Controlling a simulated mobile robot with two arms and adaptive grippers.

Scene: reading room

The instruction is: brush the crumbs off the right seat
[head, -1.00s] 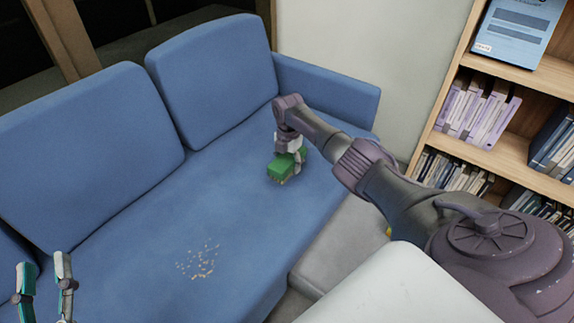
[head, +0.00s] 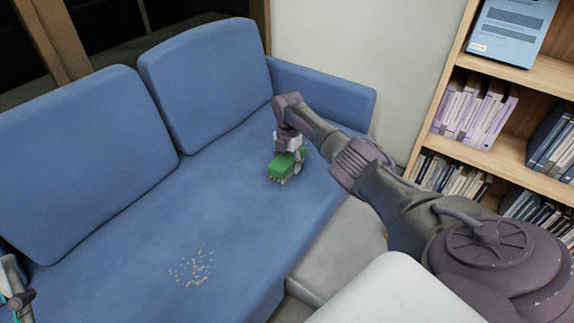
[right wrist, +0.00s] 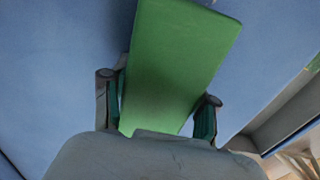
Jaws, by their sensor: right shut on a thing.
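The blue sofa has one long seat (head: 135,225), with its right part under the right back cushion (head: 205,85). A patch of pale crumbs (head: 191,268) lies on the nearer, left part of the seat. I see no crumbs around the brush on the right part. My right gripper (head: 290,157) is shut on a green brush (head: 284,167), bristles down, at or just above the right part of the seat. The green block also fills the middle of the right wrist view (right wrist: 178,65), between the fingers. My left gripper (head: 18,300) is cut off at the bottom left edge.
The sofa's right armrest (head: 325,98) stands behind the brush. A wooden bookshelf (head: 490,150) with books and binders stands at the right. A grey low surface (head: 345,245) lies along the sofa's front. The seat between brush and crumbs is clear.

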